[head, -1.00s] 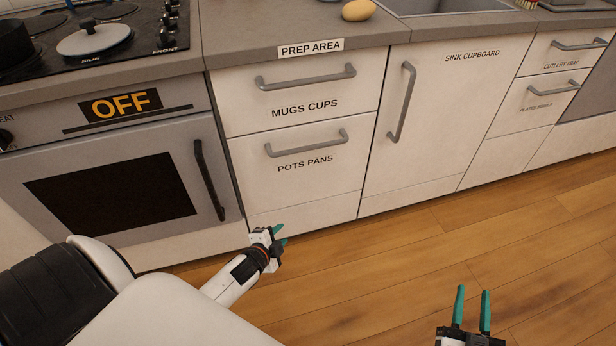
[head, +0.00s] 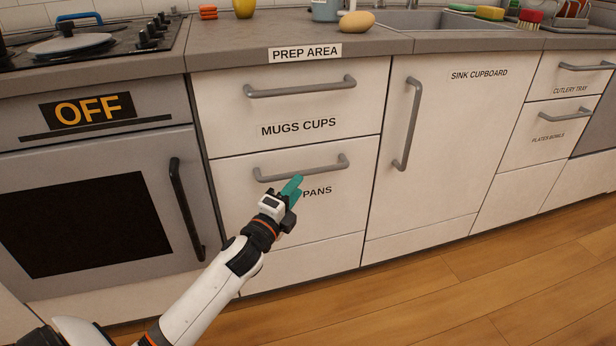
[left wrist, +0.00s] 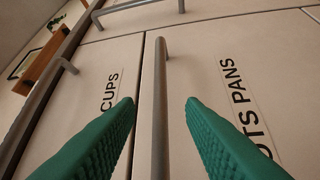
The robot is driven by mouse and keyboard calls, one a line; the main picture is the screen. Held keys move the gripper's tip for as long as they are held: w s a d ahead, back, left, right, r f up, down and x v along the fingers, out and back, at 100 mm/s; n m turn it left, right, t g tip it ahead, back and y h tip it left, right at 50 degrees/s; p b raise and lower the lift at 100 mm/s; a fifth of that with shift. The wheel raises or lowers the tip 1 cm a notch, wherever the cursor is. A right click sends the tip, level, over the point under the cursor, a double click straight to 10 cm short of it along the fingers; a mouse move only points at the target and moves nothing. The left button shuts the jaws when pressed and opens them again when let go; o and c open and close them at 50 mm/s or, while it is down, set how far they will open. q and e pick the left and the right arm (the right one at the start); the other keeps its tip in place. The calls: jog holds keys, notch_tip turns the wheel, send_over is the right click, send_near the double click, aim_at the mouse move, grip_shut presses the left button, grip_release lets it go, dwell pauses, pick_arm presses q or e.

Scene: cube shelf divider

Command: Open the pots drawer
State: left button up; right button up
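The pots drawer (head: 335,222) is the white front labelled pots pans, below the mugs cups drawer (head: 225,120). It is shut, and my left gripper hides part of its label. Its grey bar handle (head: 325,167) also shows in the left wrist view (left wrist: 159,120), running lengthwise in the gap between my two green fingers. My left gripper (head: 292,187) is open, with its fingertips at or just below the handle in the head view. I cannot tell whether the fingertips reach past the bar. My right gripper is out of view.
An oven (head: 85,215) with a black vertical handle (head: 186,208) stands left of the drawers. The sink cupboard (head: 440,150) is shut on the right. The counter (head: 230,58) overhangs above. The wooden floor (head: 480,275) in front is clear.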

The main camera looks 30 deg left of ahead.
aim_at(308, 173)
pick_arm(q)
jog(key=w, duration=0.2)
jog(key=w+b, duration=0.1)
jog(key=w, duration=0.1)
jog(key=w+r, duration=0.1)
jog(key=w, duration=0.2)
jog(key=shift+a, duration=0.25)
jog(key=shift+c, duration=0.3)
jog(key=shift+s+f, duration=0.1)
grip_shut()
